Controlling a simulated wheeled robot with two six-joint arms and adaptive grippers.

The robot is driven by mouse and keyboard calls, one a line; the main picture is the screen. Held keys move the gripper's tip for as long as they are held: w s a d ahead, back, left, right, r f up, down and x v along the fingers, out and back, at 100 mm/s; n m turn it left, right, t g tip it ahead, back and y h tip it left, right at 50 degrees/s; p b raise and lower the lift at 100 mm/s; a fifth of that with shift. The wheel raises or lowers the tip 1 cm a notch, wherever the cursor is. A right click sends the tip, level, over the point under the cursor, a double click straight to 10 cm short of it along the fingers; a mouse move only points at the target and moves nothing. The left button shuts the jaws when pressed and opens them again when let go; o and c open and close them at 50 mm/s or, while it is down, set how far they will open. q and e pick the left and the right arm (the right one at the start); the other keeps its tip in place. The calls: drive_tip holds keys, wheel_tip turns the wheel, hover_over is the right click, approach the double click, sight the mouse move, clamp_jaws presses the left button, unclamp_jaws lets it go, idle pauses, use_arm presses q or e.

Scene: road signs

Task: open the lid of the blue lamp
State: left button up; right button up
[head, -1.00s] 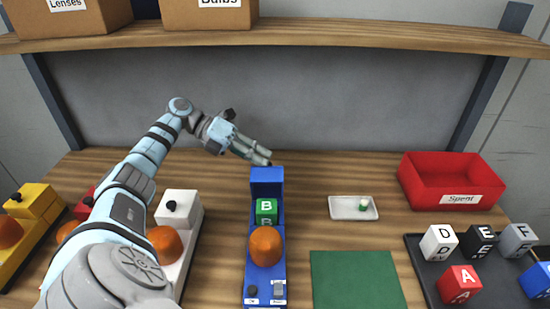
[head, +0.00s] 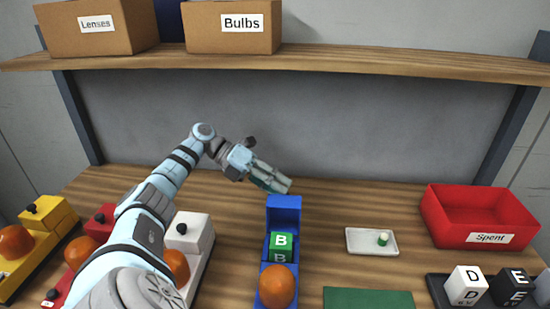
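The blue lamp (head: 284,213) stands at the middle of the table. Its lid stands raised at the back, and the compartment in front of it is open. A green cube marked B (head: 280,246) sits inside. An orange dome (head: 277,287) is on the lamp's front part; the lamp's front end is cut off by the picture edge. My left gripper (head: 283,186) is just behind and above the raised lid, apart from it as far as I can see. It holds nothing visible; its finger gap is unclear. My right gripper is not in view.
White (head: 201,238), red (head: 103,217) and yellow (head: 52,212) lamps stand left, partly behind my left arm. Right are a small white tray (head: 371,250), a red Spent bin (head: 478,217), a green mat (head: 368,299) and lettered cubes. A shelf (head: 330,60) with boxes hangs above.

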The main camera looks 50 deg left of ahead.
use_arm(q)
drive_tip(key=shift+r, duration=0.15)
drive_tip(key=v, duration=0.7)
drive_tip(key=shift+s+a, duration=0.2)
